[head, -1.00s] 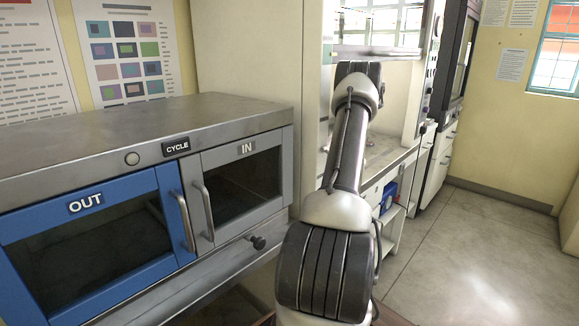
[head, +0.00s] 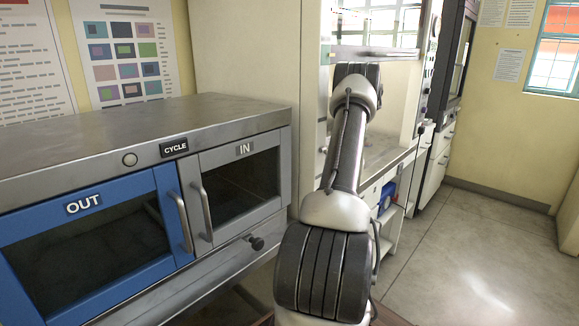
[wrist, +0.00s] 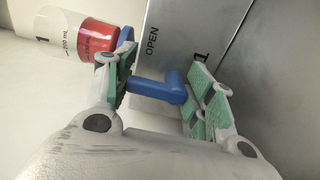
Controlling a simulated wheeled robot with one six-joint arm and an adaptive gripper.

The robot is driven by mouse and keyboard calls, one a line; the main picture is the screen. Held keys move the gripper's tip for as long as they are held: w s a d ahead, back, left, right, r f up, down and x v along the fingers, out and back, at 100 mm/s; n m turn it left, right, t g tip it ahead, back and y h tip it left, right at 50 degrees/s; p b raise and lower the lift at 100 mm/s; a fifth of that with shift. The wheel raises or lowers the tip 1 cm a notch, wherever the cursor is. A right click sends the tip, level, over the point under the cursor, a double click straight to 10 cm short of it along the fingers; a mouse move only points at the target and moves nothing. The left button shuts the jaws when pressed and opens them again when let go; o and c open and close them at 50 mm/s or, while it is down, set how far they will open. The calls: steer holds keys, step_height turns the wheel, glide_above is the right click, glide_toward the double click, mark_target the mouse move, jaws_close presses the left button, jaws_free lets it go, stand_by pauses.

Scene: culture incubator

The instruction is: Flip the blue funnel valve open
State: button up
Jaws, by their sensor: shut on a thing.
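The blue funnel valve handle (wrist: 158,90) shows in the wrist view as an L-shaped bar between the two green-padded fingers of my gripper (wrist: 164,76). My gripper is shut on it. A clear cylinder with a red band (wrist: 97,35) and a blue rim stands beyond the left finger, and its markings include "1" and "mL". The left finger hides part of the handle's joint. A grey panel (wrist: 165,35) behind the handle reads "OPEN" and "1". In the head view my arm hides the gripper and the valve.
A bench (head: 385,160) lies behind my arm. The floor (head: 480,250) at right is clear.

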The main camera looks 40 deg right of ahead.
steer(key=o, duration=1)
steer(key=shift+o, duration=0.2)
steer(key=s, duration=0.8)
steer(key=s+d, duration=0.1)
steer(key=s, duration=0.3)
